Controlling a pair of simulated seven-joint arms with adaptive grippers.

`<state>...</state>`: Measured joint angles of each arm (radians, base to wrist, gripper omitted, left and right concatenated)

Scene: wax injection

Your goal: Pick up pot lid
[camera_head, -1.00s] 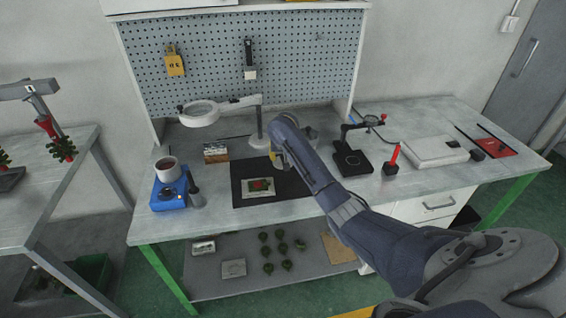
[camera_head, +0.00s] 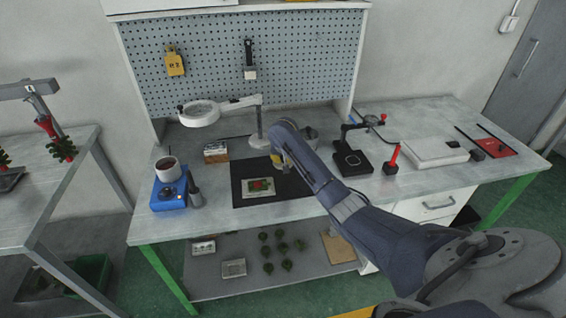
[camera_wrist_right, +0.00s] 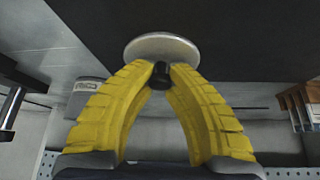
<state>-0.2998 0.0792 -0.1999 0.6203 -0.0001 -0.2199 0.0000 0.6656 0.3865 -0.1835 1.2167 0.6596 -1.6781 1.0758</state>
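The pot lid (camera_wrist_right: 150,48) is a pale round disc with a black knob (camera_wrist_right: 161,76), seen in the right wrist view. My right gripper (camera_wrist_right: 162,72) has its yellow fingers closed together on the knob, with the lid at the fingertips. In the head view my right gripper (camera_head: 278,162) hangs over the black mat (camera_head: 240,199); I cannot make out the lid there. The pot (camera_head: 167,168) with dark content stands without a lid on the blue heater (camera_head: 168,197) at the left of the bench. My left gripper is not in view.
A magnifier lamp (camera_head: 200,112) stands behind the mat, with a small box (camera_head: 215,152) beside it. A dark tool (camera_head: 194,190) stands at the heater's right. A green-and-red piece (camera_head: 259,187) lies on the mat. A black stand (camera_head: 352,160) is to the right.

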